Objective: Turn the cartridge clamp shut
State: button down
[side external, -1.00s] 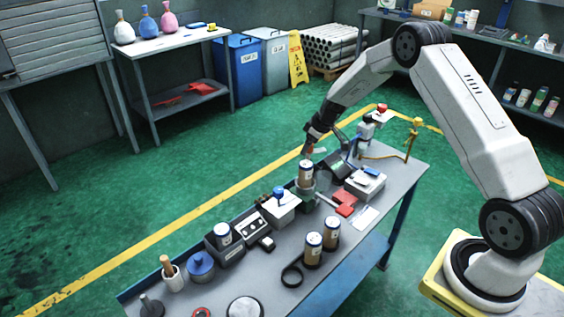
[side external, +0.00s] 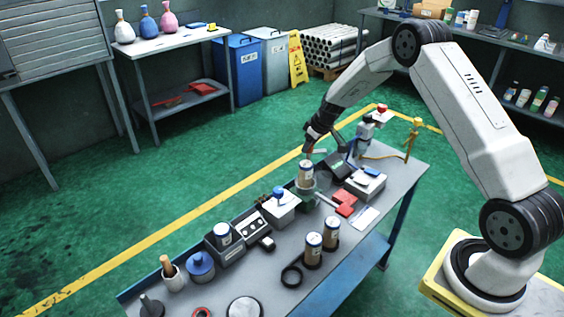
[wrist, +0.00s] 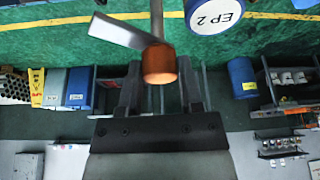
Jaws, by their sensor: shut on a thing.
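A cartridge (side external: 305,175) with a brown body and a white top stands upright in the green clamp base (side external: 306,196) on the bench. Its round white top, marked EP 2, also shows at the upper edge of the wrist view (wrist: 214,14). In the wrist view, an orange knob (wrist: 160,66) on a thin metal rod, with a flat grey plate (wrist: 117,32) beside it, lies between my fingers. My gripper (wrist: 160,84) is shut on this knob. In the side view my gripper (side external: 311,148) is just above and behind the cartridge, and its fingertips are too small to make out.
Two more cartridges (side external: 314,250) stand at the bench's front edge beside a black ring (side external: 291,276). A white box with a blue knob (side external: 281,208) is left of the clamp. Red blocks (side external: 345,204) and a grey box (side external: 365,183) are to its right.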

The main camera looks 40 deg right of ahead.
jog(key=shift+a+m+g+h, duration=0.15)
jog(key=shift+m+h, duration=0.4)
jog(key=shift+m, duration=0.85)
jog(key=shift+d+m+g+h, duration=0.15)
jog(key=shift+m+h, duration=0.4)
jog(key=shift+m, duration=0.85)
jog(key=shift+a+m+g+h, duration=0.1)
jog(key=shift+m+g+h, duration=0.3)
jog(key=shift+m, duration=1)
jog(key=shift+a+m+g+h, duration=0.15)
jog(key=shift+m+h, duration=0.35)
jog(key=shift+m, duration=0.9)
jog(key=m+g, duration=0.1)
jog(key=m, duration=0.4)
jog(key=shift+g+h, duration=0.35)
jog(key=shift+h, duration=0.05)
jog(key=m+g, duration=0.2)
jog(key=m, duration=0.3)
jog(key=shift+w, duration=0.15)
jog(key=shift+m, duration=0.3)
jog(key=shift+c, duration=1.2)
grip_release()
